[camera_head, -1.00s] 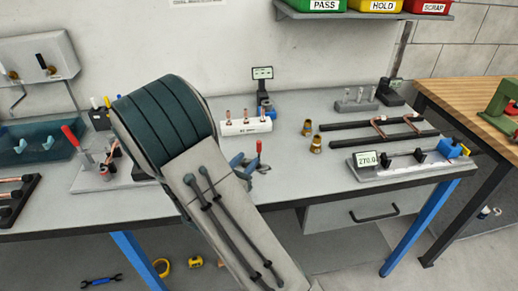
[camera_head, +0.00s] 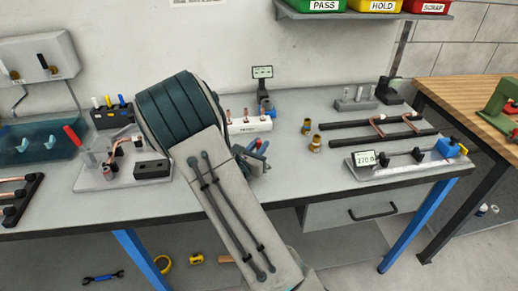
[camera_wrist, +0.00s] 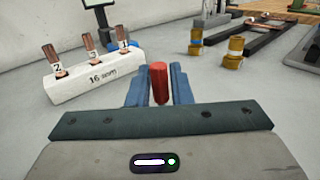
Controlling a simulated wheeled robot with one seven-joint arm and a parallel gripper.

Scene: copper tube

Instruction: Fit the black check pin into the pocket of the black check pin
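My gripper (camera_wrist: 160,88) has two blue fingers, close against both sides of a red upright piece (camera_wrist: 159,84) in the wrist view; it looks gripped, and its lower end is hidden. I cannot tell for sure which piece is the black check pin. Its pocket is not clearly identifiable.
A grey fixture plate (camera_head: 95,180) with a red lever and black block (camera_head: 152,169) lies left of my arm. A white numbered block (camera_wrist: 95,76) with copper tubes stands behind the gripper. Brass fittings (camera_head: 314,144) and a gauge (camera_head: 410,160) are to the right.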

